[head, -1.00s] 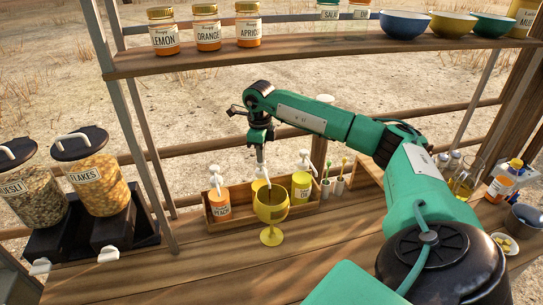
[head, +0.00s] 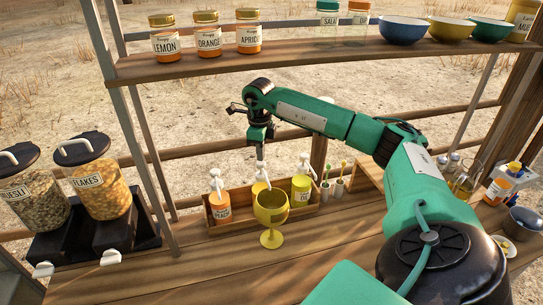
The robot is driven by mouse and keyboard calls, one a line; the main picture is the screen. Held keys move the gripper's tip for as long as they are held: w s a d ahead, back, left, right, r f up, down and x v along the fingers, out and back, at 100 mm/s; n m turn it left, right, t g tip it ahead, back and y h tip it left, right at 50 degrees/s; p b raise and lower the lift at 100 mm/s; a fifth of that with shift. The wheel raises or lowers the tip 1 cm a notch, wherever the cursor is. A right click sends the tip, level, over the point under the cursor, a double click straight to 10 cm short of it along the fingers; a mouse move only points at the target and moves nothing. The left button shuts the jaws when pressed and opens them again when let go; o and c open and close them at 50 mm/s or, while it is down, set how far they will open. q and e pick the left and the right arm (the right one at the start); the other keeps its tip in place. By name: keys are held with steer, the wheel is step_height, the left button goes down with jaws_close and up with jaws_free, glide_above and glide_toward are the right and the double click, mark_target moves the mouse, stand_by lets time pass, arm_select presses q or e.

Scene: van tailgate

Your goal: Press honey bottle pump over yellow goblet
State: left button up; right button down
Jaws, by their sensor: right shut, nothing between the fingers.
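Three pump bottles stand in a wooden tray (head: 236,224) on the counter: an orange-labelled peach bottle (head: 220,210) at left, a yellow bottle in the middle, mostly hidden, and a yellow bottle (head: 301,190) at right. A yellow goblet (head: 271,210) stands upright in front of the middle bottle and covers most of it. Which bottle is honey cannot be read. My right gripper (head: 260,158) is shut and empty, pointing down just above the middle bottle's pump (head: 260,178). Whether it touches the pump cannot be told. My left gripper is out of view.
Two cereal dispensers, one of flakes (head: 98,182), stand at left. A shelf (head: 300,54) with jars and bowls crosses above. Cups with brushes (head: 340,186) stand right of the tray. The counter left of the goblet is clear.

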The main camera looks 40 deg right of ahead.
stand_by(0.7)
steer(key=shift+f+b, duration=0.95)
steer(key=shift+f, duration=0.5)
steer(key=shift+r, duration=0.15)
steer(key=shift+r+p, duration=0.95)
steer(key=shift+r, duration=0.4)
step_height(320, 180, up, 6)
steer(key=p, duration=0.3)
steer(key=shift+p, duration=0.35)
